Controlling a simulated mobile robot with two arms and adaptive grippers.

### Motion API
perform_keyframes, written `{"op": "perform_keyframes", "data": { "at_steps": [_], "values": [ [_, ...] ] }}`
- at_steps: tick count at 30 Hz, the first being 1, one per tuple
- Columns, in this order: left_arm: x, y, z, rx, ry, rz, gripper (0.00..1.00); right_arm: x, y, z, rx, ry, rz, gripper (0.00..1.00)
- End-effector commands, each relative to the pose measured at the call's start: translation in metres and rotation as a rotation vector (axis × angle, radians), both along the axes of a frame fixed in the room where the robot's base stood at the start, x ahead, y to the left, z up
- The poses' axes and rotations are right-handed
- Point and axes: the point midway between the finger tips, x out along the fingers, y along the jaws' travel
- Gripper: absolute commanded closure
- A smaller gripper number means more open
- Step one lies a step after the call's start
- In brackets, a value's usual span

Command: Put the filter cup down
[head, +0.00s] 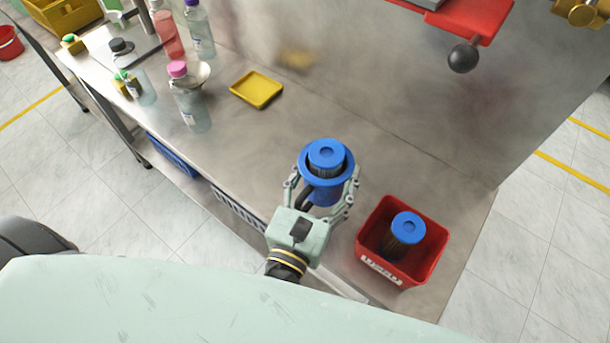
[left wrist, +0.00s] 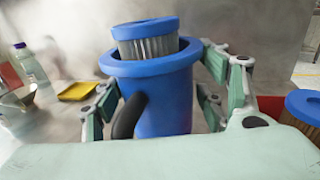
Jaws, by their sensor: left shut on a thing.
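The filter cup (head: 325,181) is a blue cup with a wide rim and a black handle; in the left wrist view (left wrist: 168,98) it stands nearly upright. A pleated filter with a blue cap (head: 326,154) sits in its mouth, the pleats showing above the rim. My left gripper (head: 321,186) is shut on the cup, one finger on each side of the body. The cup is over the front part of the steel table (head: 225,140); its base is hidden, so I cannot tell whether it touches the top. My right gripper is out of view.
A red bin (head: 378,217) with another blue-capped filter (head: 407,228) stands just right of the cup. A yellow tray (head: 257,90) and several bottles are to the left. A red fixture with a black ball knob (head: 463,57) is at the back. The steel behind the cup is clear.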

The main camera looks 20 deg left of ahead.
Motion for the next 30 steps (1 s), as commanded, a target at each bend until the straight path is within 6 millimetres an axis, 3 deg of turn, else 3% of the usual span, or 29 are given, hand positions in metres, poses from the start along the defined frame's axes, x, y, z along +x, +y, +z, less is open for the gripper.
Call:
{"op": "perform_keyframes", "data": {
  "at_steps": [6, 12, 19, 27, 30],
  "values": [
    [0.038, 0.033, -0.034, 0.003, -0.004, 0.000, 0.64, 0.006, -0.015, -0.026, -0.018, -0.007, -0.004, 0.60],
    [0.061, 0.053, -0.050, 0.000, -0.003, 0.000, 0.64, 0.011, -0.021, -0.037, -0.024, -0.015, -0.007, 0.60],
    [0.066, 0.057, -0.058, -0.001, -0.002, 0.000, 0.64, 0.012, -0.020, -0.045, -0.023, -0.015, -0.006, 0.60],
    [0.065, 0.057, -0.090, -0.001, 0.000, -0.001, 0.64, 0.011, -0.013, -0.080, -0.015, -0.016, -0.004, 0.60],
    [0.065, 0.057, -0.094, -0.001, -0.001, -0.001, 0.64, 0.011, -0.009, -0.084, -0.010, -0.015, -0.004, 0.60]
  ]
}}
